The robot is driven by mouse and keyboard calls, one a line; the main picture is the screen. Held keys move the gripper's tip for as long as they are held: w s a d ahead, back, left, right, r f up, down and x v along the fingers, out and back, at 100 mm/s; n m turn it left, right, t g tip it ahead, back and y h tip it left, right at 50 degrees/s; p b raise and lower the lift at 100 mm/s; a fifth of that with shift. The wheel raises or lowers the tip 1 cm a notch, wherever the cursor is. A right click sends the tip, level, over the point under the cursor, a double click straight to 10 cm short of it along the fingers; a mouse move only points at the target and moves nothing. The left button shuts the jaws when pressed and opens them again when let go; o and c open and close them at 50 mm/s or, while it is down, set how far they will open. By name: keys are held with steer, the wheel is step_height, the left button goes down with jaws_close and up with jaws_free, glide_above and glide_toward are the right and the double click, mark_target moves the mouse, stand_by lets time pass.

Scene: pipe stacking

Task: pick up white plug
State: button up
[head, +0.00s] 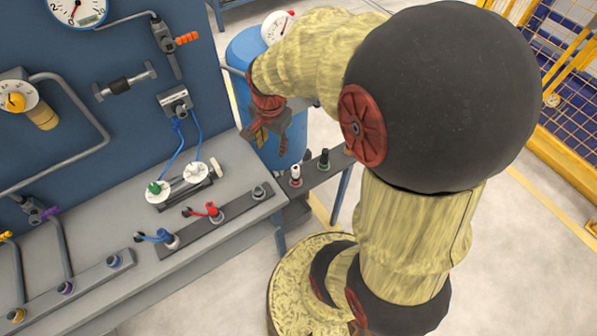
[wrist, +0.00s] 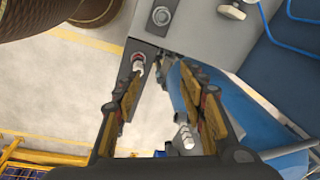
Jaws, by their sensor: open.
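The white plug (head: 295,175) stands upright on the small grey side shelf at the bench's right end, with a dark base. In the wrist view a white plug with a reddish ring (wrist: 138,64) shows at the tip of the left finger, on the dark shelf strip. My gripper (head: 270,150) is open and empty, pointing down, to the left of and above the plug in the head view. In the wrist view its two fingers (wrist: 160,75) are spread, with the plug at the edge of the gap. I cannot tell whether the left finger touches it.
A blue tank (head: 252,48) is behind my gripper. The bench (head: 215,150) holds white round fittings and coloured plugs with hoses. Open floor lies right.

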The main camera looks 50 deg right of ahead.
mark_target(296, 167)
steer(key=d+f+m, duration=0.2)
steer(key=f, duration=0.1)
steer(key=s+d+f+m+g, duration=0.1)
steer(key=d+f+m, duration=0.1)
steer(key=f, duration=0.1)
steer(key=d+f+m, duration=0.2)
steer(key=d+f, duration=0.1)
steer(key=shift+s+f+m+y, duration=0.3)
steer(key=shift+s+f, duration=0.05)
steer(key=shift+m+g, duration=0.3)
steer(key=shift+m, duration=0.3)
steer(key=f, duration=0.4)
steer(key=shift+s+d, duration=0.3)
steer(key=shift+d, duration=0.05)
steer(key=f, duration=0.2)
steer(key=f+b, duration=0.1)
steer(key=f, duration=0.2)
steer(key=shift+w+a+f, duration=0.1)
steer(key=shift+a+f, duration=0.15)
steer(key=shift+f, duration=0.05)
steer(key=shift+c, duration=0.6)
jaws_close()
